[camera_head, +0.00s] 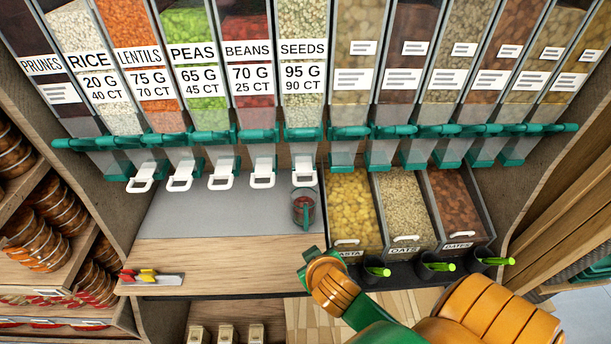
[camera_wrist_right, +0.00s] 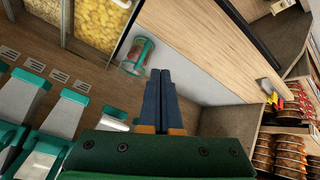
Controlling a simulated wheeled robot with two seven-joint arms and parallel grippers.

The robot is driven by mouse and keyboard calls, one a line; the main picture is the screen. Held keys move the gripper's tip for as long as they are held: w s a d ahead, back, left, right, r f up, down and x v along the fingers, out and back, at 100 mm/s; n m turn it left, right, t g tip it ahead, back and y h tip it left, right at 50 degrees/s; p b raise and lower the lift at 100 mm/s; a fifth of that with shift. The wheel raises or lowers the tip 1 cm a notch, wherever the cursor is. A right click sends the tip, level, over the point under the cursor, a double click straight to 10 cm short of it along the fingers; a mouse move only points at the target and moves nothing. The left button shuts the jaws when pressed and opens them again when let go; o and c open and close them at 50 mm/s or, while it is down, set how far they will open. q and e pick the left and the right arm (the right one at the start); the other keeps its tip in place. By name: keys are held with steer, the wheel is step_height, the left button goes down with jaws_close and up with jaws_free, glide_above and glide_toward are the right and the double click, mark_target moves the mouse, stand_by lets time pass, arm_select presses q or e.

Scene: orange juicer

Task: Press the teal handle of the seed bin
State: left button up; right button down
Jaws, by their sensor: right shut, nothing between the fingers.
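The seed bin (camera_head: 303,60) is the clear column labelled SEEDS, 95 G, 90 CT, filled with pale seeds. Its teal handle (camera_head: 304,133) crosses the bottom of the column. A white lever (camera_head: 306,172) hangs below it. A glass cup (camera_head: 303,208) with a teal handle and something dark red in it stands below on the grey shelf. The cup also shows in the right wrist view (camera_wrist_right: 136,56). My right gripper (camera_head: 312,253) is low in front of the cup, well below the teal handle. Its fingers (camera_wrist_right: 166,75) are together and empty.
Bins of beans (camera_head: 248,80), peas (camera_head: 193,80) and others stand to the left, unlabelled-name bins to the right. Open trays of pasta (camera_head: 352,205), oats (camera_head: 404,205) and dates (camera_head: 455,200) sit right of the cup. The grey shelf (camera_head: 215,215) left of the cup is clear.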

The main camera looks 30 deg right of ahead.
steer(key=w+d+r+m+t+h, duration=0.2)
steer(key=w+r+t, duration=0.1)
steer(key=r, duration=0.4)
steer(key=w+d+r+m+t+h, duration=0.1)
steer(key=w+r+t+h, duration=0.15)
steer(key=r, duration=0.55)
steer(key=m+t+h, duration=0.2)
steer(key=m+t, duration=0.1)
glide_toward(305, 130)
step_height(305, 130, up, 4)
steer(key=w, duration=0.1)
arm_select(q)
steer(key=shift+r, duration=0.45)
arm_select(e)
steer(key=shift+d, duration=0.35)
arm_select(q)
steer(key=shift+f, duration=0.1)
